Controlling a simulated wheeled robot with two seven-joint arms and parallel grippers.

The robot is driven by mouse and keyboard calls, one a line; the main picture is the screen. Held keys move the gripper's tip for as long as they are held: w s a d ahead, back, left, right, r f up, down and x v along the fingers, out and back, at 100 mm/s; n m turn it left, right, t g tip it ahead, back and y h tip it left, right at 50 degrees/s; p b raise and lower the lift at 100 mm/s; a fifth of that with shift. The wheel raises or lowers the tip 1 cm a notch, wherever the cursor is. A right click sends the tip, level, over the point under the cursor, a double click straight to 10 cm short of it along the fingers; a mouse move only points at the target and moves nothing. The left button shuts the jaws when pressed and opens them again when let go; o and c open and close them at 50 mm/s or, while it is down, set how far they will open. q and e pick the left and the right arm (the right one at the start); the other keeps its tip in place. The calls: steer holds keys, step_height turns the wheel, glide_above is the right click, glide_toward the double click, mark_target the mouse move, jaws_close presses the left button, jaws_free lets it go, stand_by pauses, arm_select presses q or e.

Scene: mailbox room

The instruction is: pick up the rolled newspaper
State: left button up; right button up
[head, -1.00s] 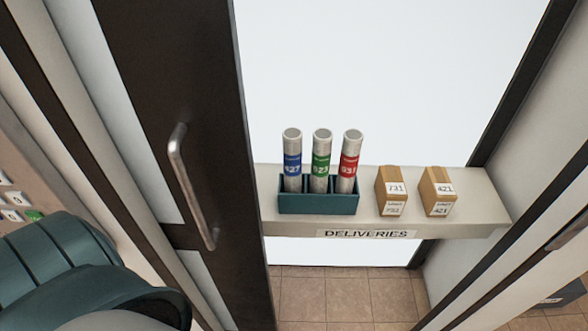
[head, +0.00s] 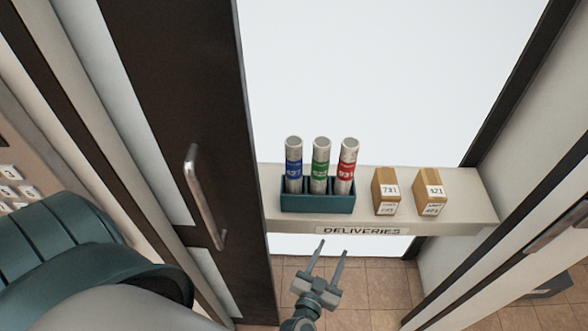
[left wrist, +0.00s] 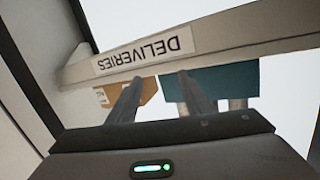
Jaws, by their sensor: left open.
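Three rolled newspapers stand upright in a teal holder (head: 317,204) on the deliveries shelf. One has a blue band (head: 294,168), one a green band (head: 321,169) and one a red band (head: 347,171). My left gripper (head: 335,246) is open and empty, in front of the shelf and below its front edge in the head view. In the left wrist view its fingers (left wrist: 160,95) overlap the shelf's underside region, with the holder (left wrist: 225,83) behind them and the picture upside down. My right gripper is not in view.
The shelf (head: 466,200) carries a "DELIVERIES" label (head: 362,231) on its front. Two small boxes, one marked 731 (head: 386,193) and one marked 421 (head: 428,194), stand right of the holder. A dark door with a metal handle (head: 204,198) is at the left.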

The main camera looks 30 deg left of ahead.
arm_select(q)
steer(key=a+r+n+y+p, duration=0.1)
steer(key=a+r+n+y, duration=0.15)
steer(key=r, duration=0.45)
steer(key=a+r+n+y+p, duration=0.1)
steer(key=a+r+y, duration=0.15)
steer(key=r, duration=0.55)
steer(key=n+g+y+p, duration=0.1)
steer(key=n+g+y, duration=0.2)
steer(key=n+y, duration=0.1)
glide_toward(294, 159)
steer(key=s, duration=0.1)
steer(key=shift+d, duration=0.35)
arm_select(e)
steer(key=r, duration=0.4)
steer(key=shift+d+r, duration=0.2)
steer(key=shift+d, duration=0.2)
arm_select(q)
steer(key=b+x, duration=0.4)
steer(key=x, duration=0.7)
steer(key=shift+w+a+f, duration=0.1)
steer(key=shift+w, duration=0.15)
steer(key=shift+w+a+b, duration=0.25)
steer(key=shift+b, duration=0.05)
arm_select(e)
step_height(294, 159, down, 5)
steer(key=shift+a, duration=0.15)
